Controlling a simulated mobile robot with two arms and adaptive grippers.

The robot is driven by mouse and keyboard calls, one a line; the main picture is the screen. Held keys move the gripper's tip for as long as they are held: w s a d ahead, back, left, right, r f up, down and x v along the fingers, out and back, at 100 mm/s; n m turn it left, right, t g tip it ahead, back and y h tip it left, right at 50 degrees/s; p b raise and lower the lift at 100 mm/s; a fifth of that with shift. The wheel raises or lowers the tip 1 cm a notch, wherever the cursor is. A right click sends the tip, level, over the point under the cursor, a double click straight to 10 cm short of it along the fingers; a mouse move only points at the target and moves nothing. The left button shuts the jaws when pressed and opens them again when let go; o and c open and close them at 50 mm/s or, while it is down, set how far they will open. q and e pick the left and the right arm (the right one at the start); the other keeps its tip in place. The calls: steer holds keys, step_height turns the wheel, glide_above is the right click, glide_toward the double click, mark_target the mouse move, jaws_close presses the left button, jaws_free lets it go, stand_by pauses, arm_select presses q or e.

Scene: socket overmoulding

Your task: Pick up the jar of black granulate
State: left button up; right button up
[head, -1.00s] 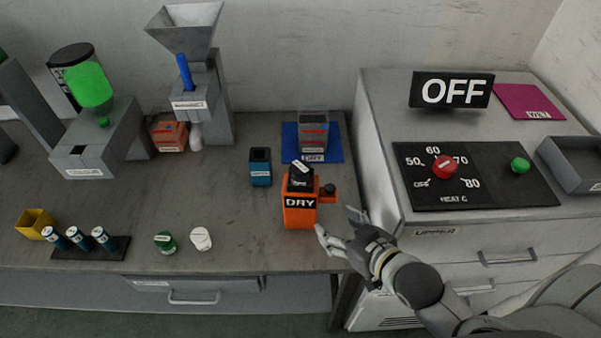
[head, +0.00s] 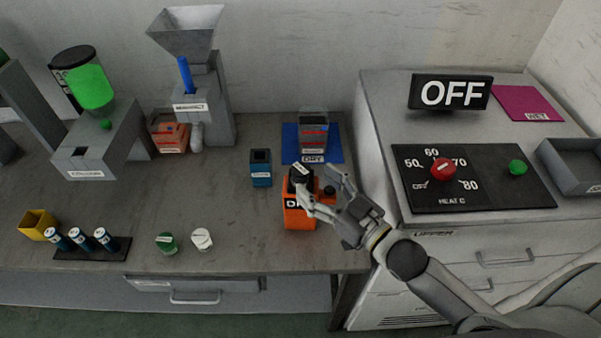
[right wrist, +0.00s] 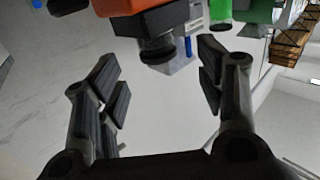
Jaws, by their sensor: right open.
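A dark jar with a black top (head: 300,174) stands on top of the orange box marked DRY (head: 300,218). I take it for the jar of black granulate; its contents cannot be made out. My right gripper (head: 318,188) is open, just right of the jar, with one finger in front of the orange box. In the right wrist view a dark, short cylinder (right wrist: 157,50), apparently the jar, shows upside down beyond the gap between the open fingers (right wrist: 162,92), not gripped. My left gripper is not in view.
A small dark knob-like piece (head: 329,191) sits on the orange box's right side, close to the gripper. A blue container (head: 261,178) stands to the left; a grey box (head: 313,124) on a blue mat (head: 290,151) is behind. The heater cabinet (head: 385,150) rises at right.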

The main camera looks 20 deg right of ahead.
mark_target(307, 175)
steer(key=shift+w+a, duration=0.2)
steer(key=shift+w, duration=0.3)
steer(key=shift+w+a+r+p, duration=0.15)
steer(key=shift+w+p, duration=0.2)
steer(key=shift+w, duration=0.05)
steer(key=p+x, duration=0.1)
steer(key=x, duration=0.2)
steer(key=shift+w, duration=0.1)
steer(key=shift+w+a+p, duration=0.2)
steer(key=shift+w+p, duration=0.1)
steer(key=shift+w, duration=0.3)
steer(key=c, duration=1.1)
